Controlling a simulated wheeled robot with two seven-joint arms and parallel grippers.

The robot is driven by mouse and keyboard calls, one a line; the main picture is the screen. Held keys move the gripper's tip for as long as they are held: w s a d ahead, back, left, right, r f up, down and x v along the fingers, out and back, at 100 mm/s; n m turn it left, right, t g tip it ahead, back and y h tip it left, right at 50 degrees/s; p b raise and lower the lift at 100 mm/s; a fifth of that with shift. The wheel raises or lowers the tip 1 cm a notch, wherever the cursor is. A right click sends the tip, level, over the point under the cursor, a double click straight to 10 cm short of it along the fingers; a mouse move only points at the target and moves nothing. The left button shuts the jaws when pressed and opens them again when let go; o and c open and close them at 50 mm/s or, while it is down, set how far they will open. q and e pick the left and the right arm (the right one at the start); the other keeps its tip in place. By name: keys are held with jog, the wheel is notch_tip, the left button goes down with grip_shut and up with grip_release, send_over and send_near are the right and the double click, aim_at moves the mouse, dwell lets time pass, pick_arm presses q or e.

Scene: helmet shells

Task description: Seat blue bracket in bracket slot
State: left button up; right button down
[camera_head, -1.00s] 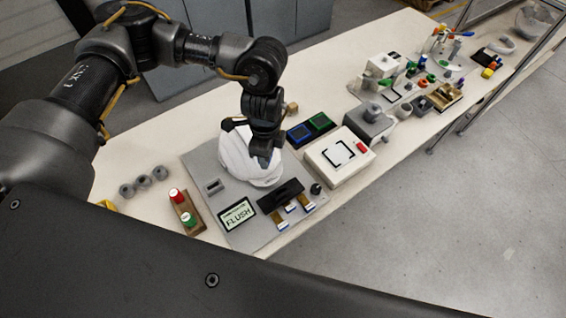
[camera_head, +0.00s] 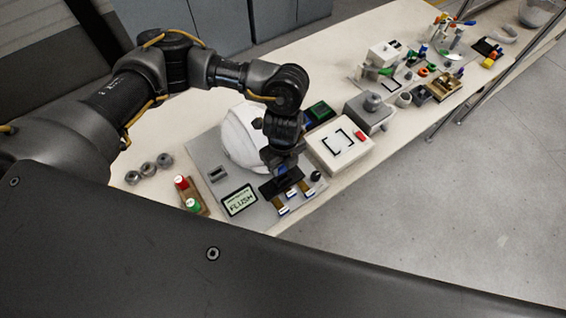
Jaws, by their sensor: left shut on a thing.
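My left gripper (camera_head: 284,171) points down over the front of the grey board, just right of the white helmet shell (camera_head: 238,138). It is shut on a small blue piece, probably the blue bracket (camera_head: 281,170), mostly hidden by the fingers. The piece is right above or at the dark block (camera_head: 268,191); I cannot tell whether it touches. A small grey block with a dark opening (camera_head: 217,174) stands at the board's left. I cannot tell which of these is the bracket slot. My right gripper is not in view.
A FLUSH display (camera_head: 240,200) lies on the grey board (camera_head: 209,151). Red and green buttons (camera_head: 187,193) stand left of it, with grey rings (camera_head: 148,169) beyond. Several small objects fill the table's far end.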

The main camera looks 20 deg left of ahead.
aim_at(283, 180)
pick_arm(q)
notch_tip(283, 180, down, 3)
jog(key=shift+r+b, duration=0.1)
jog(key=shift+b, duration=1.1)
jog(key=shift+f+b, duration=0.3)
jog(key=shift+f, duration=0.35)
jog(key=shift+p, duration=0.3)
jog(key=shift+f, duration=0.25)
dwell(0.6)
jog(key=shift+f+b, duration=0.85)
jog(key=shift+f, duration=0.35)
dwell(0.8)
dwell(0.5)
jog(key=o, duration=0.9)
